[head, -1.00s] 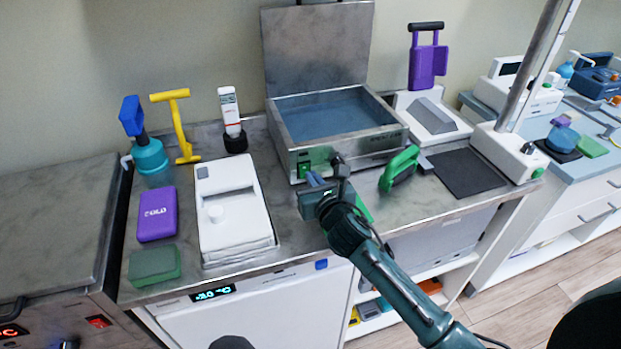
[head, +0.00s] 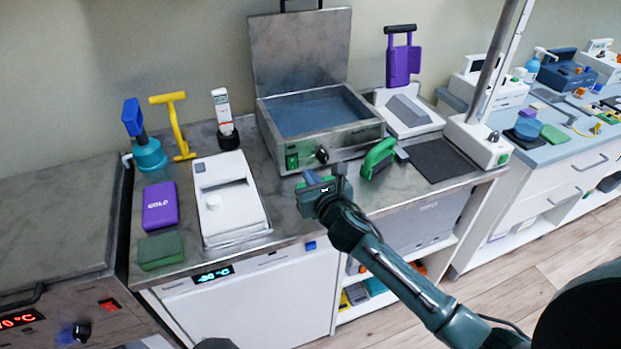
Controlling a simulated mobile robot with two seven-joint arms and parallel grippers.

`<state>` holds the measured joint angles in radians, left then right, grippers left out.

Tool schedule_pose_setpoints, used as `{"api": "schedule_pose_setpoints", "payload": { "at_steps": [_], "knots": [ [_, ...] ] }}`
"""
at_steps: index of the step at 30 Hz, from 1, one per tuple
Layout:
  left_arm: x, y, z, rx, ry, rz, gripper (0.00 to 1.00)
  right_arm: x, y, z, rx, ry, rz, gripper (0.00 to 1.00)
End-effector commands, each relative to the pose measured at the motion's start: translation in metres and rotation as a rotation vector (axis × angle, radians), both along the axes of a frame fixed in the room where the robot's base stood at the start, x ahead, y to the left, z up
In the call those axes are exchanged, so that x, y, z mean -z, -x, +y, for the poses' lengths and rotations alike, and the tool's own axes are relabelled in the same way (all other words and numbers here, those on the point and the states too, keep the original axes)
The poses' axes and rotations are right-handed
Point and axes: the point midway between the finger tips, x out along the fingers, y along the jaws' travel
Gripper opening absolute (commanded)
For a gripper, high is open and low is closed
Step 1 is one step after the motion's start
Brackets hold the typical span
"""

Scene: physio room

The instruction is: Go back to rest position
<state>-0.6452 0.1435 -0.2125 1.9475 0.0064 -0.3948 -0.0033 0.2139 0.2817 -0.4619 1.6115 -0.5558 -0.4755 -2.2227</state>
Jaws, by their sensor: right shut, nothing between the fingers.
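My right gripper (head: 312,188) is at the front edge of the steel counter, in front of the open steel water bath (head: 345,140). Its fingers are shut and empty. The green-handled tool (head: 378,157) stands on the counter to the right of the gripper, apart from it. My left gripper does not show in the head view; only a dark rounded part shows at the bottom edge.
A white device (head: 228,205), a purple box (head: 160,206) and a green block (head: 161,250) lie on the left of the counter (head: 290,215). A teal bottle (head: 148,153) and yellow tool (head: 178,125) stand behind. A grey pole (head: 495,65) rises at right.

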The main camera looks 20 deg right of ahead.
Motion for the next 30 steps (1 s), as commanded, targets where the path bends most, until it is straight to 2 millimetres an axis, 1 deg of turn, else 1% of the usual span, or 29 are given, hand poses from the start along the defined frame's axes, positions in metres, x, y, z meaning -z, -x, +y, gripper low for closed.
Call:
{"api": "schedule_pose_setpoints", "payload": {
  "at_steps": [8, 11, 13, 14, 17, 18, 20, 21, 23, 24, 27, 30],
  "knots": [
    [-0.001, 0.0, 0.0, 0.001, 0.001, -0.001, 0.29, 0.001, 0.001, 0.0, 0.004, -0.012, 0.004, 0.0],
    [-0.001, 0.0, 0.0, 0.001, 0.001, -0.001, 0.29, 0.006, 0.011, -0.003, 0.048, -0.116, 0.041, 0.0],
    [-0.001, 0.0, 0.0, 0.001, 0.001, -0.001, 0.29, 0.014, 0.026, -0.006, 0.116, -0.274, 0.094, 0.0],
    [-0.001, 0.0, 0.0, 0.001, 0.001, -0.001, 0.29, 0.018, 0.034, -0.009, 0.157, -0.361, 0.123, 0.0],
    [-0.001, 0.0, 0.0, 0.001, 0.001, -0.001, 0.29, 0.035, 0.071, -0.019, 0.34, -0.708, 0.234, 0.0],
    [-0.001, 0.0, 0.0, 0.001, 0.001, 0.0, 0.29, 0.042, 0.088, -0.022, 0.426, -0.857, 0.277, 0.0],
    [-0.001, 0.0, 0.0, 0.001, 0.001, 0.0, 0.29, 0.051, 0.115, -0.028, 0.567, -1.07, 0.334, 0.0],
    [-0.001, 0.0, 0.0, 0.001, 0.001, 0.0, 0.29, 0.056, 0.133, -0.031, 0.665, -1.206, 0.366, 0.0],
    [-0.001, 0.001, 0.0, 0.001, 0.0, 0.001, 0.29, 0.063, 0.161, -0.035, 0.822, -1.403, 0.404, 0.0],
    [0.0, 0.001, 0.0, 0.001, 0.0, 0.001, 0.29, 0.067, 0.18, -0.038, 0.929, -1.523, 0.422, 0.0],
    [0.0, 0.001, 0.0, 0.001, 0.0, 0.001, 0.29, 0.072, 0.221, -0.041, 1.18, -1.769, 0.44, 0.0],
    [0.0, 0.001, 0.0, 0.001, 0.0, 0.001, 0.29, 0.073, 0.255, -0.043, 1.39, -1.937, 0.431, 0.0]
  ]
}}
